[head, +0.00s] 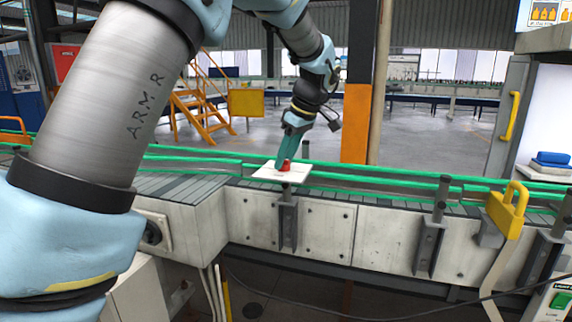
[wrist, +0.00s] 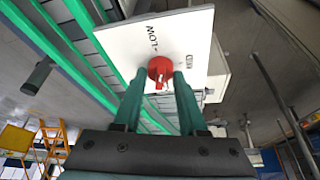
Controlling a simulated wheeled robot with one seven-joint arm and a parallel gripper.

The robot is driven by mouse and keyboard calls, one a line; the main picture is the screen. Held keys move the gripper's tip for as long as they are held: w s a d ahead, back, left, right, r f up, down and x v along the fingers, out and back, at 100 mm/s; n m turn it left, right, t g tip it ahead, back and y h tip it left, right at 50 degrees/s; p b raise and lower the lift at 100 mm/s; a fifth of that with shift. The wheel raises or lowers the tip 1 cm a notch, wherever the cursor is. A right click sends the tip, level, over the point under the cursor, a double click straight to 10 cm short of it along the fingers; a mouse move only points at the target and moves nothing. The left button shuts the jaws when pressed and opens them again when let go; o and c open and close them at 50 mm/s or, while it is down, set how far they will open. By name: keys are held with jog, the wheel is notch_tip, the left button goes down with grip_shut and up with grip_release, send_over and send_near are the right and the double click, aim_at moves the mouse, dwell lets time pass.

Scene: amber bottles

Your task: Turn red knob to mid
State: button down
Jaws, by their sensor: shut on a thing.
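The red knob (wrist: 160,70) sits on a white panel (wrist: 195,30) in the wrist view. Dark lettering that looks like LOW is on the panel beside the knob, and a smaller, hard-to-read label is on the right. In the head view the red knob (head: 285,166) and the white panel (head: 302,177) are at the conveyor's near side. My gripper (wrist: 159,76) has one green finger on each side of the knob and is shut on it. In the head view my gripper (head: 286,158) reaches down to the knob from behind. Which way the knob points is not clear.
A conveyor with green rails (head: 400,178) runs behind and beside the panel. A yellow handle (head: 509,208) and a grey bracket (head: 432,240) stand to the right. An orange post (head: 356,125) and yellow stairs (head: 195,112) are farther back.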

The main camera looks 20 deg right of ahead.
jog(key=m+b, duration=0.1)
jog(key=m, duration=0.1)
jog(key=m+h+b, duration=0.1)
jog(key=shift+a+f+m+t, duration=0.15)
jog(key=shift+m+t, duration=0.15)
jog(key=shift+m, duration=0.1)
jog(key=m+h+b, duration=0.1)
jog(key=m, duration=0.2)
jog(key=shift+a+h+b, duration=0.1)
jog(key=shift+h+b, duration=0.25)
jog(key=shift+h, duration=0.05)
jog(key=m+h, duration=0.1)
jog(key=m, duration=0.3)
jog(key=shift+a, duration=0.1)
jog(key=shift+m+g+h, duration=0.6)
jog(key=shift+m, duration=1.1)
jog(key=shift+c, duration=2.3)
grip_release()
jog(key=shift+r, duration=0.2)
